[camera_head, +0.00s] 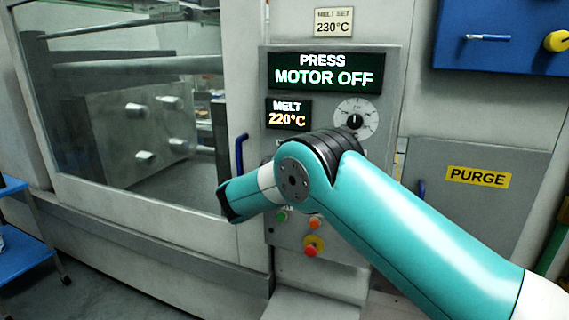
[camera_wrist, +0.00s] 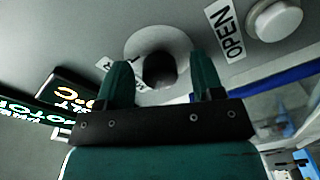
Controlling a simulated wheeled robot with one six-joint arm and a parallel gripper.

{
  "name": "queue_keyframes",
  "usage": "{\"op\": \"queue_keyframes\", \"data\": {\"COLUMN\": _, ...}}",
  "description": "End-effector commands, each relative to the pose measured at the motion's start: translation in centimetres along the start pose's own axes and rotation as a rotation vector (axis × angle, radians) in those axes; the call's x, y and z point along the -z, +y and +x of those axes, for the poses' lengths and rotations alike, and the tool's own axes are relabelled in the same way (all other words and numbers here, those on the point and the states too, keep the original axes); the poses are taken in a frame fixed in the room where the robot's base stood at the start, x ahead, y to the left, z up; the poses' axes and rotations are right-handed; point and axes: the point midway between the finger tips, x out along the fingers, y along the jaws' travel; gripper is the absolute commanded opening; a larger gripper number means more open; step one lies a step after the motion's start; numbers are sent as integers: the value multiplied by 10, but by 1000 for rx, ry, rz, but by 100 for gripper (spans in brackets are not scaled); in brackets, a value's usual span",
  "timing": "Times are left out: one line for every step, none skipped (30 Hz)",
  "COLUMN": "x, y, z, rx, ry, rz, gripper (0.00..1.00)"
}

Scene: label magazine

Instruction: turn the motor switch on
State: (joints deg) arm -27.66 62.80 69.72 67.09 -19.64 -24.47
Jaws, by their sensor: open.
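The press panel's display (camera_head: 326,73) reads "PRESS MOTOR OFF" in the head view. In the wrist view a dark round knob (camera_wrist: 160,72) sits on a pale round plate (camera_wrist: 178,42). A white label beside it is mostly hidden by a finger, so I cannot read whether this is the motor switch. My gripper (camera_wrist: 160,64) is open and empty, one finger on each side of the knob in the picture. I cannot tell whether the fingers touch it. In the head view my arm covers this part of the panel.
A white button (camera_wrist: 279,20) labelled "OPEN" is close to the right finger. A red emergency stop (camera_head: 313,247), a green button (camera_head: 282,215) and a dial (camera_head: 355,119) are on the panel. A blue door handle (camera_head: 241,152) is left of it.

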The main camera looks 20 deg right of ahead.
Motion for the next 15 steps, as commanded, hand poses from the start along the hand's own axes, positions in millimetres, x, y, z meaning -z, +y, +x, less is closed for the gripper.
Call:
{"op": "queue_keyframes", "data": {"x": 0, "y": 0, "z": 0, "rx": 0, "ry": 0, "rz": 0, "gripper": 61}}
{"op": "queue_keyframes", "data": {"x": 0, "y": 0, "z": 0, "rx": 0, "ry": 0, "rz": 0, "gripper": 61}}
{"op": "queue_keyframes", "data": {"x": 0, "y": 0, "z": 0, "rx": 0, "ry": 0, "rz": 0, "gripper": 52}}
{"op": "queue_keyframes", "data": {"x": 0, "y": 0, "z": 0, "rx": 0, "ry": 0, "rz": 0, "gripper": 45}}
{"op": "queue_keyframes", "data": {"x": 0, "y": 0, "z": 0, "rx": 0, "ry": 0, "rz": 0, "gripper": 38}}
{"op": "queue_keyframes", "data": {"x": 0, "y": 0, "z": 0, "rx": 0, "ry": 0, "rz": 0, "gripper": 29}}
{"op": "queue_keyframes", "data": {"x": 0, "y": 0, "z": 0, "rx": 0, "ry": 0, "rz": 0, "gripper": 22}}
{"op": "queue_keyframes", "data": {"x": 0, "y": 0, "z": 0, "rx": 0, "ry": 0, "rz": 0, "gripper": 15}}
{"op": "queue_keyframes", "data": {"x": 0, "y": 0, "z": 0, "rx": 0, "ry": 0, "rz": 0, "gripper": 12}}
{"op": "queue_keyframes", "data": {"x": 0, "y": 0, "z": 0, "rx": 0, "ry": 0, "rz": 0, "gripper": 12}}
{"op": "queue_keyframes", "data": {"x": 0, "y": 0, "z": 0, "rx": 0, "ry": 0, "rz": 1, "gripper": 12}}
{"op": "queue_keyframes", "data": {"x": 0, "y": 0, "z": 0, "rx": 0, "ry": 0, "rz": 2, "gripper": 12}}
{"op": "queue_keyframes", "data": {"x": 0, "y": 0, "z": -1, "rx": 0, "ry": 0, "rz": 3, "gripper": 12}}
{"op": "queue_keyframes", "data": {"x": 0, "y": -1, "z": -1, "rx": 0, "ry": 0, "rz": 6, "gripper": 12}}
{"op": "queue_keyframes", "data": {"x": 0, "y": -1, "z": -1, "rx": 0, "ry": 0, "rz": 11, "gripper": 12}}
